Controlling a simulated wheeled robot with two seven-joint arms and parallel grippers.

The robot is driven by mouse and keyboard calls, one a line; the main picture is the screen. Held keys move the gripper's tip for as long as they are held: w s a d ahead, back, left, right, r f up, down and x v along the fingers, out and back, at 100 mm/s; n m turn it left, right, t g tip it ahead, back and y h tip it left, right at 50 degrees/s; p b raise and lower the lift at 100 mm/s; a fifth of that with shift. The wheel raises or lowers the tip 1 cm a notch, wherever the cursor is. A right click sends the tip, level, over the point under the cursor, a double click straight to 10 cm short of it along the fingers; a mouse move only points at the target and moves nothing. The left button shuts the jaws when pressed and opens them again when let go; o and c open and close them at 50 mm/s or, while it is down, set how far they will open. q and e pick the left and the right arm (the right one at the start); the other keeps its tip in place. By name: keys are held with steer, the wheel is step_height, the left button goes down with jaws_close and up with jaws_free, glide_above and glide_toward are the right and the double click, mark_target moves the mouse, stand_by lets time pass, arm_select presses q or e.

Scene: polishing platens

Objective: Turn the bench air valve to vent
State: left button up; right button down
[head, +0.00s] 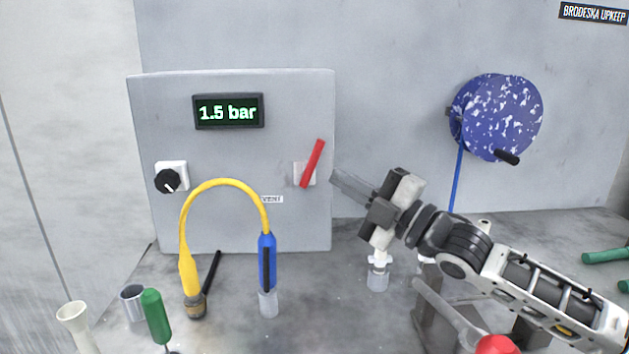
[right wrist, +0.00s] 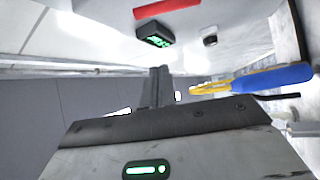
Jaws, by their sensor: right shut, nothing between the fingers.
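The red lever (head: 312,163) of the air valve sits on a white plate on the grey panel (head: 230,155). It slants, with its top leaning right. A small label (head: 271,199) is below and left of it, partly covered by a yellow hose; it seems to read "VENT". The display (head: 228,111) reads 1.5 bar. My right gripper (head: 337,178) is shut and empty, its fingertips just right of the lever, apparently apart from it. In the right wrist view, the shut fingers (right wrist: 159,75) point toward the panel, with the red lever (right wrist: 165,8) at the top edge. My left gripper is out of view.
A black knob (head: 168,180) is left on the panel. The yellow hose (head: 222,182) with a blue handle (head: 267,262) arches before it. A green-handled tool (head: 156,316) and a metal cup (head: 132,302) stand front left. A blue speckled reel (head: 500,116) hangs right.

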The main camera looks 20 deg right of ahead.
mark_target(312, 164)
arm_select(q)
steer(key=p, duration=0.1)
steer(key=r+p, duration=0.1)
steer(key=p, duration=0.1)
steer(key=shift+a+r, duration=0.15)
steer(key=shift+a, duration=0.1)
arm_select(e)
steer(key=w+a, duration=0.2)
steer(key=w, duration=0.7)
steer(key=shift+r, duration=0.35)
